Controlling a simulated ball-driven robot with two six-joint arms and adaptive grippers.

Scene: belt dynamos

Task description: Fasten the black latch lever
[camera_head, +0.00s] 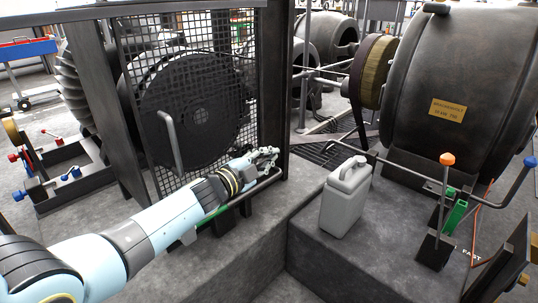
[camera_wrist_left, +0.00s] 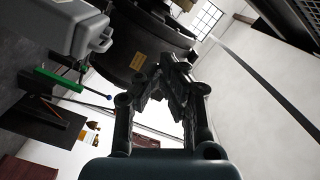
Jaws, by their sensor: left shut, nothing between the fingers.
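My left gripper (camera_head: 265,158) reaches in from the left, in front of the mesh gate (camera_head: 225,55) and close to its dark right-hand post (camera_head: 273,90). Its fingers are shut and hold nothing; they also show in the left wrist view (camera_wrist_left: 174,75). A dark bar (camera_head: 268,181), which may be the black latch lever, runs just below the gripper toward the foot of the post. My forearm and wrist hide part of it. I cannot tell whether the gripper touches it. A bent grey handle (camera_head: 172,142) stands on the gate. My right gripper is out of view.
A grey jerrycan (camera_head: 345,200) stands on the right plinth; it also shows in the wrist view (camera_wrist_left: 72,28). Beyond it are an orange-knobbed lever (camera_head: 445,175), a green lever (camera_head: 455,217) and a large dark drum (camera_head: 455,85). A gap separates the plinths.

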